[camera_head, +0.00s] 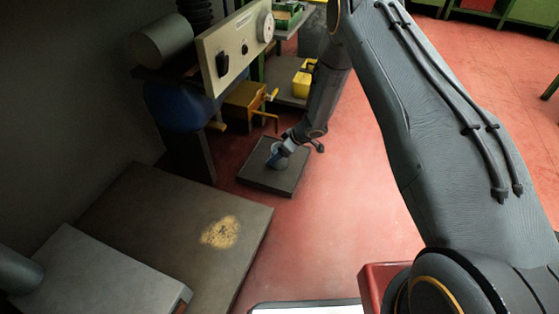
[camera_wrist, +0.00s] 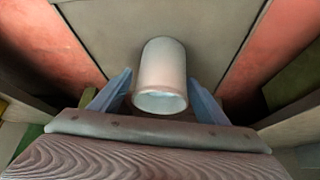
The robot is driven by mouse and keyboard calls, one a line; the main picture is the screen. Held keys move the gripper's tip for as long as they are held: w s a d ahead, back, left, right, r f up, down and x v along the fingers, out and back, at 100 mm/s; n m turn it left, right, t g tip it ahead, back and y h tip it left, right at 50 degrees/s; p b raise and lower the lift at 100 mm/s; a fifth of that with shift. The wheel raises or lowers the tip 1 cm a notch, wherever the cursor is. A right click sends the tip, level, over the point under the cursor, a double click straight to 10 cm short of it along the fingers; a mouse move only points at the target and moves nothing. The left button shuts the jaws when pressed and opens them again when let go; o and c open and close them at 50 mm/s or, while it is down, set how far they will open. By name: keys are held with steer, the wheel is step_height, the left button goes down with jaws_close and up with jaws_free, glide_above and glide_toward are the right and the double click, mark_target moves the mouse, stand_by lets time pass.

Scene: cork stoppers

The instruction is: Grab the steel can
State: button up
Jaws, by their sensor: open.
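The steel can (camera_wrist: 162,72) is a pale, smooth cylinder with an open rim, in the middle of the wrist view. It stands on a dark grey slab (camera_head: 262,178), which also shows in the wrist view (camera_wrist: 100,30). My gripper (camera_wrist: 160,98) is open, with one blue finger on each side of the can. A gap shows between the can and each finger, so it is not clasped. In the head view my gripper (camera_head: 283,152) is low over the slab, and the can (camera_head: 274,160) is mostly hidden by it.
A machine with a cream panel (camera_head: 236,50) and a yellow part (camera_head: 246,96) stands just behind and left of the slab. A yellow box (camera_head: 302,84) is farther back. A large brown platform (camera_head: 150,215) lies at the near left. Red floor (camera_head: 350,215) is free to the right.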

steer(key=b+x, duration=0.1)
steer(key=x, duration=0.2)
steer(key=shift+f, duration=0.15)
steer(key=shift+s, duration=0.1)
steer(key=shift+c, duration=0.4)
steer(key=c, duration=1.2)
